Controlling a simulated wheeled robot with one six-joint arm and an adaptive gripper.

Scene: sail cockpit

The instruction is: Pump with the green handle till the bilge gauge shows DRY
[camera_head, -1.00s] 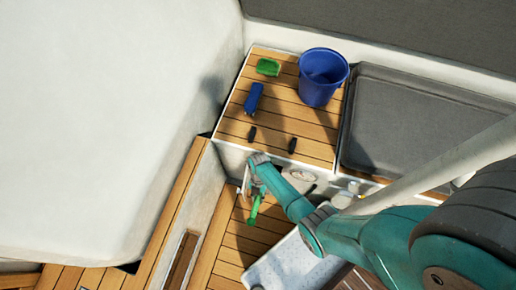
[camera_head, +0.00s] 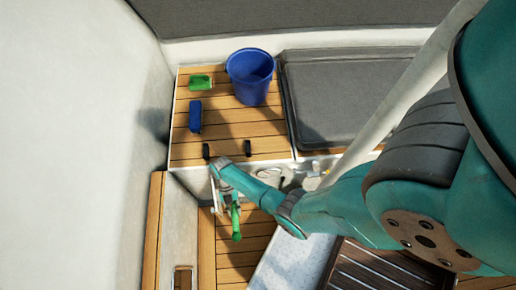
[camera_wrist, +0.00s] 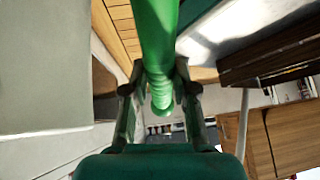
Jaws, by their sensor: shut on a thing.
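The green pump handle (camera_head: 236,222) sticks out below the front of the wooden locker top in the head view. In the wrist view the green handle (camera_wrist: 156,45) runs from the top edge down between both fingers. My gripper (camera_wrist: 160,92) is shut around it, with a finger on each side. In the head view my gripper (camera_head: 228,198) is small and partly hidden by my own arm. I cannot make out a bilge gauge or its reading in either view.
On the wooden locker top (camera_head: 222,125) stand a blue bucket (camera_head: 250,78), a green sponge-like block (camera_head: 201,82), a blue object (camera_head: 195,117) and two small black fittings. A dark grey cushion (camera_head: 345,90) lies to the right. A pale pole slants across the right side.

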